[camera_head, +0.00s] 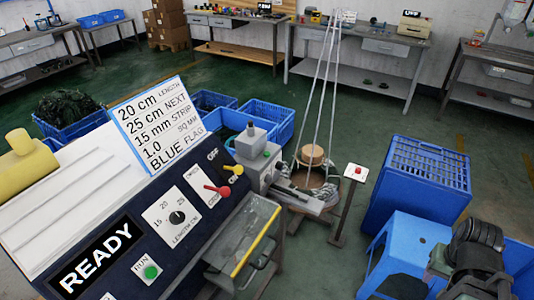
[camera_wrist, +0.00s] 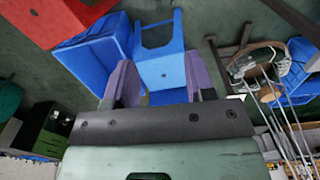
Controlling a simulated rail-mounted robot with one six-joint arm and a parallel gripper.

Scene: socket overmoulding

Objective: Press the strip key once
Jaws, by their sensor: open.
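The dark control panel (camera_head: 125,245) fills the lower left of the head view. No key that I can read as the strip key stands out; the small labels by the levers are hard to read. My gripper (camera_wrist: 160,78) is open and empty in the wrist view, its two purple fingers apart above a blue stool. It is well away from the panel, to its right.
A sign (camera_head: 158,122) above the panel lists 20 cm length, 15 mm strip and blue flag. A red button on a post (camera_head: 355,171) stands right of the machine. A blue stool (camera_head: 405,245) and large blue crate (camera_head: 418,187) crowd the right. Green floor lies between.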

